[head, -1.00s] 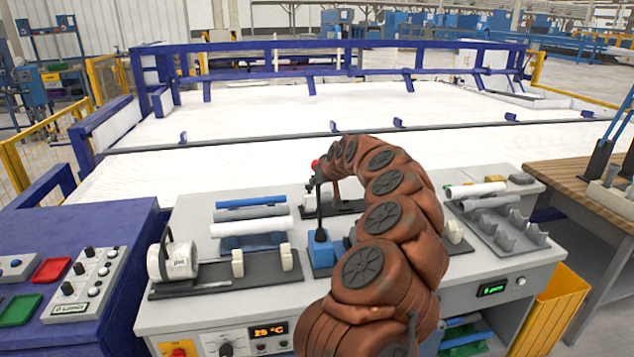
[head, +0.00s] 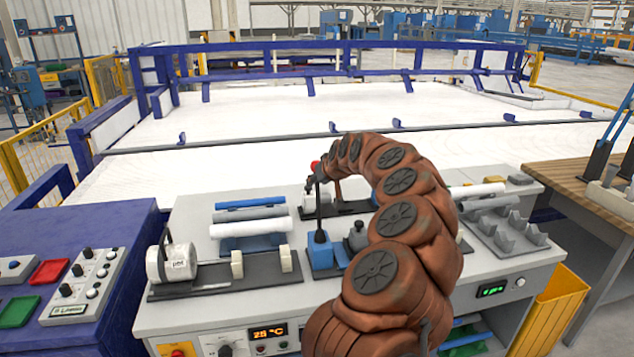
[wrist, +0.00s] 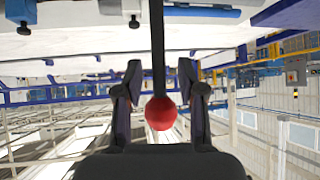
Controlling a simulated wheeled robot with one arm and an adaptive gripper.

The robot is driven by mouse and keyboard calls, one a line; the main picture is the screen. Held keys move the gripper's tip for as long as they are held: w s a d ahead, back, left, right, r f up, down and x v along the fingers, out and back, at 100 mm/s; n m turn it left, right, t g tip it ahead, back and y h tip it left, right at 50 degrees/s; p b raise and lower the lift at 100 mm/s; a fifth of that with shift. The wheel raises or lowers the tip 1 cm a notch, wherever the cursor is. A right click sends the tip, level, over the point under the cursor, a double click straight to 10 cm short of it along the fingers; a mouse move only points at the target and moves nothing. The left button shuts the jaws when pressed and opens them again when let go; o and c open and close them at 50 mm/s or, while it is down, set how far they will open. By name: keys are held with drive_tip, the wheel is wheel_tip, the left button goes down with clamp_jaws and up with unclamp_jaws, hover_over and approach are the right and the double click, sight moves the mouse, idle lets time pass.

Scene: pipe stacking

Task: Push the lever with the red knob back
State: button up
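The lever is a thin black rod (head: 318,205) rising nearly upright from a blue base (head: 321,257) on the grey workbench, with a red knob (head: 316,166) on top. In the wrist view the red knob (wrist: 160,113) sits between the two dark fingers of my gripper (wrist: 159,80), and the black rod (wrist: 158,45) runs away between them. The fingers are apart, with a small gap on each side of the knob. In the head view my gripper (head: 313,184) is at the knob and is partly hidden.
Another rack (head: 505,225) is at the right. A wooden table (head: 580,180) adjoins the bench, and a wide white bed (head: 300,110) lies behind.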

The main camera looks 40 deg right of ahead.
drive_tip(key=v, duration=1)
idle(0.4)
